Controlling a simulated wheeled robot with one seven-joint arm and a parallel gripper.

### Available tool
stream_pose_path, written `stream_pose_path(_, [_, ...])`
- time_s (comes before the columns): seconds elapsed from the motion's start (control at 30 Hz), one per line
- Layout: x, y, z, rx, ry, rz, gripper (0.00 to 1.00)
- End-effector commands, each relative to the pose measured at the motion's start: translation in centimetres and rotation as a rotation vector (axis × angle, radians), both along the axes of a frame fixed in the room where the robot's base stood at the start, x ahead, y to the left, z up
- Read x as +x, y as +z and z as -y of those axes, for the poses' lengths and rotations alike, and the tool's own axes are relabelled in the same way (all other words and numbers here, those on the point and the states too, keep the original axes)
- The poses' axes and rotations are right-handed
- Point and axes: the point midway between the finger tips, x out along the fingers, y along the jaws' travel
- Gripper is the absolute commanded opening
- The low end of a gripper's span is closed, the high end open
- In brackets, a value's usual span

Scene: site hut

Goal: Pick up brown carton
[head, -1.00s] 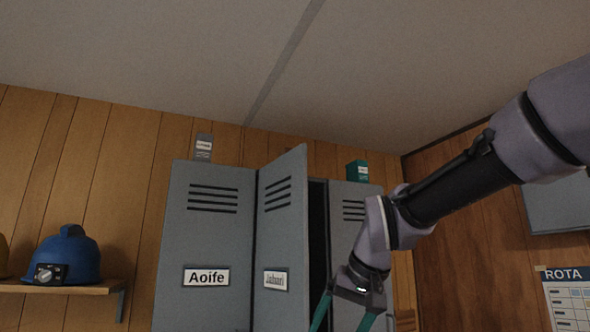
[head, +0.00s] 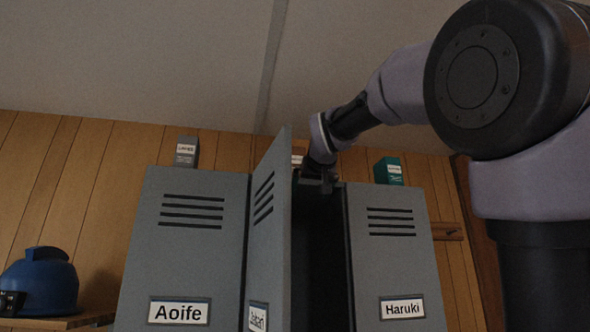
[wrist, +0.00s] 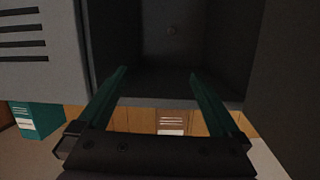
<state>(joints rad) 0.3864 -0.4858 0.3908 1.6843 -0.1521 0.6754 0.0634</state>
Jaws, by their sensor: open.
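The brown carton (wrist: 172,122) stands on top of the middle locker, with a pale label on its front. In the head view only a sliver of the carton (head: 297,158) shows, between the open door and my arm. My gripper (wrist: 158,73) is open and empty, its two green fingers apart in front of the open locker. In the wrist view, which looks upside down, the carton shows between the fingers, past the locker's top edge, and does not touch them. In the head view my gripper (head: 318,182) is at the locker's top front edge, its fingers hidden.
The middle locker's door (head: 266,230) stands open left of my gripper. A grey box (head: 187,152) is on the Aoife locker and a teal box (head: 389,171) on the Haruki locker. A blue helmet (head: 40,281) sits on a shelf at left. The ceiling is above.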

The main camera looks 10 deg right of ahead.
Motion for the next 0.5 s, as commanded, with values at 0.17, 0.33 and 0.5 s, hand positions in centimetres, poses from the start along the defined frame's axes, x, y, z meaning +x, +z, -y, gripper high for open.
stream_pose_path(0.17, [1.5, 9.3, -2.0, -0.07, 0.016, 0.18, 1.0])
stream_pose_path(0.33, [2.7, 12.0, -2.6, -0.089, 0.024, 0.234, 1.0])
stream_pose_path(0.5, [5.5, 12.0, -2.3, -0.089, 0.023, 0.234, 1.0])
